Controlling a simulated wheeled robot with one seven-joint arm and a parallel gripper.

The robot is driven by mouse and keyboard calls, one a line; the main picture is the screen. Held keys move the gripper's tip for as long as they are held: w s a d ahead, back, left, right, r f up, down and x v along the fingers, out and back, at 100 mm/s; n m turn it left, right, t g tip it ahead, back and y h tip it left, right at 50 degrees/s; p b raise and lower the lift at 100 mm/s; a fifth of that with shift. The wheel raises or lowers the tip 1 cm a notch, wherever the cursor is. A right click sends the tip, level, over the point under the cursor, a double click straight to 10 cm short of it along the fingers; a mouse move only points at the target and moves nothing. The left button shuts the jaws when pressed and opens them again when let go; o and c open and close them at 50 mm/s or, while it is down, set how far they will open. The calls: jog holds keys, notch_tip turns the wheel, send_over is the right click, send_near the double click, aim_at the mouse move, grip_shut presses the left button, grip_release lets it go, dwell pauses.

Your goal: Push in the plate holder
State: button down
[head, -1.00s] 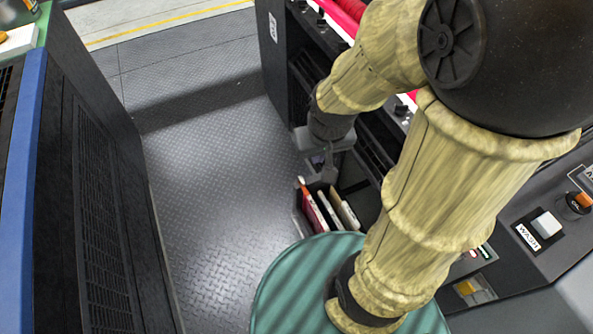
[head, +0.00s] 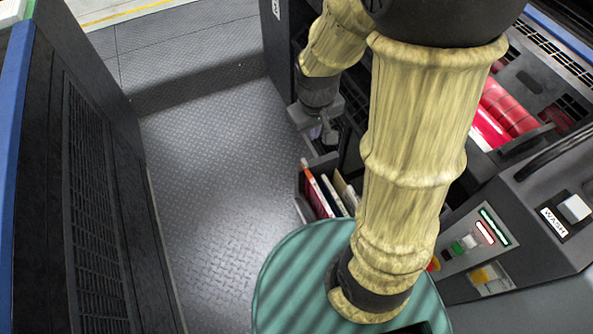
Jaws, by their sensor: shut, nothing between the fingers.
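The plate holder (head: 302,187) looks like a dark open-topped box, low beside the press. Several thin upright plates or folders, red, white and tan, stand in it. It sticks out from the press side into the aisle; how far is hard to tell because my arm covers its right part. My gripper (head: 329,136) points down just behind the holder in the head view, small and partly in shadow. Its fingers look shut and empty. I cannot tell whether it touches the holder.
The press, with red rollers (head: 508,108) and a control panel (head: 474,240) with lit buttons, fills the right side. A dark cabinet (head: 85,190) bounds the left. The tread-plate floor (head: 205,170) between them is clear.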

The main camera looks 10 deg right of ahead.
jog(key=w+a+f+n+h+b, duration=0.2)
jog(key=w+f+n+b, duration=0.3)
jog(key=f+b, duration=0.4)
jog(key=w+a+f+n+h+b, duration=0.3)
jog(key=f+b, duration=0.6)
jog(key=f, duration=0.9)
jog(key=w+a+f+n+h+b, duration=0.3)
jog(key=w+a+f+n+b, duration=0.2)
jog(key=w+f+n+b, duration=0.4)
notch_tip(320, 180, down, 4)
jog(key=shift+w+a+f+b, duration=0.2)
jog(key=shift+w+b, duration=0.15)
jog(key=shift+b, duration=0.2)
jog(key=shift+d, duration=0.1)
jog(key=b, duration=0.6)
send_near(303, 165)
jog(key=d+f, duration=0.1)
jog(key=f, duration=0.2)
jog(key=d+f, duration=0.1)
jog(key=f, duration=0.1)
jog(key=shift+w+d+f, duration=0.2)
jog(key=shift+w+d, duration=0.05)
jog(key=shift+d, duration=0.05)
jog(key=shift+w+d+r, duration=0.15)
jog(key=shift+d, duration=0.45)
jog(key=shift+w+d+p, duration=0.1)
jog(key=shift+p, duration=0.25)
